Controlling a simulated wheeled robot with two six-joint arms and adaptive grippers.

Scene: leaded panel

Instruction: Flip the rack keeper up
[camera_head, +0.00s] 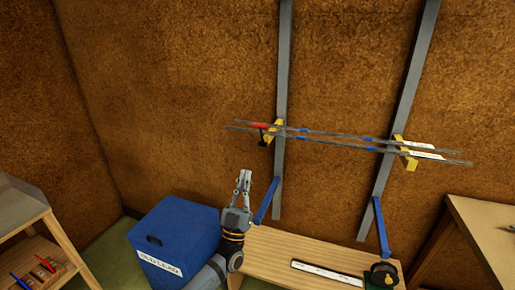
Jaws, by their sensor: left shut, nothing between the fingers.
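The wall rack has two grey uprights (283,90), with a yellow bracket (279,134) on the left one and another yellow bracket (405,152) on the right one. Long thin grey strips (330,134) with blue bands and white labels lie across both brackets. A small red piece (260,126), possibly the keeper, shows at the left bracket with a dark part below it; its exact position is too small to tell. My left gripper (243,174) points up, shut and empty, below and left of the left bracket, apart from the rack. My right gripper is not in view.
A blue lidded box (175,235) with a white label stands left of my arm. Wooden furniture stands at both sides. The wall around the rack is clear.

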